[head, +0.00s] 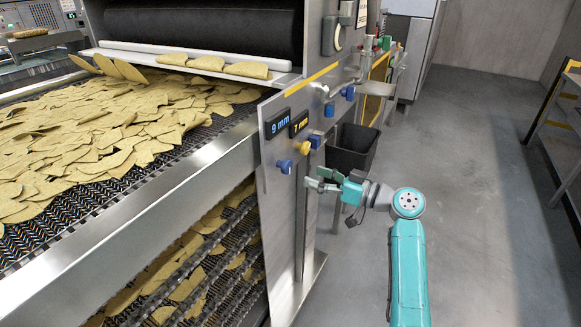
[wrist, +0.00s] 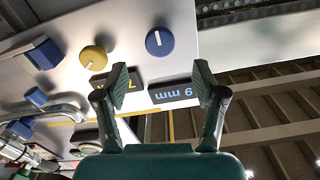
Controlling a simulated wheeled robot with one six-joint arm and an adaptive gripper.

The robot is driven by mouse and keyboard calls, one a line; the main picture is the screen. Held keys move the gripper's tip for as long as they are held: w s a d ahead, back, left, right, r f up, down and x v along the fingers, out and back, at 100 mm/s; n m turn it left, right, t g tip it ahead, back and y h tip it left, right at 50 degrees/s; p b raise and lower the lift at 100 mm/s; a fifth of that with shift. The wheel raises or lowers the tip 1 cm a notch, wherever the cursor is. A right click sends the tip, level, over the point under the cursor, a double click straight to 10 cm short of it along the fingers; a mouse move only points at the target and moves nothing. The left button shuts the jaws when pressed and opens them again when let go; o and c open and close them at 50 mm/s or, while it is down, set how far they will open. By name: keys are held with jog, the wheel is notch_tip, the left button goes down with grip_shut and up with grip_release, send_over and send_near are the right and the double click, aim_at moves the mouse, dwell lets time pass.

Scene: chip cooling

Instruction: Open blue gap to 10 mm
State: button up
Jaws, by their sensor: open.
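The blue knob (head: 285,166) sits on the metal side panel below the blue display (head: 278,124), which reads 9 mm. In the wrist view the blue knob (wrist: 160,42) shows its white line, upright in the picture, beyond my fingertips, and the display (wrist: 175,93) appears upside down. My gripper (head: 317,178) is open and empty, to the right of the blue knob and apart from it. In the wrist view my gripper (wrist: 160,78) has its fingers spread to either side, with the blue knob between their lines.
A yellow knob (head: 303,148) and a yellow display (head: 299,123) reading 7 mm are beside the blue ones. A blue square part (head: 316,142) and more blue knobs (head: 349,92) are farther along. A black bin (head: 352,149) stands behind my gripper. Chips (head: 80,140) cover the conveyor.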

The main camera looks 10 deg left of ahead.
aim_at(289, 168)
jog(key=x, duration=0.9)
jog(key=c, duration=1.2)
jog(key=shift+o, duration=0.2)
jog(key=shift+m, duration=0.3)
jog(key=m, duration=1.1)
jog(key=shift+s, duration=0.1)
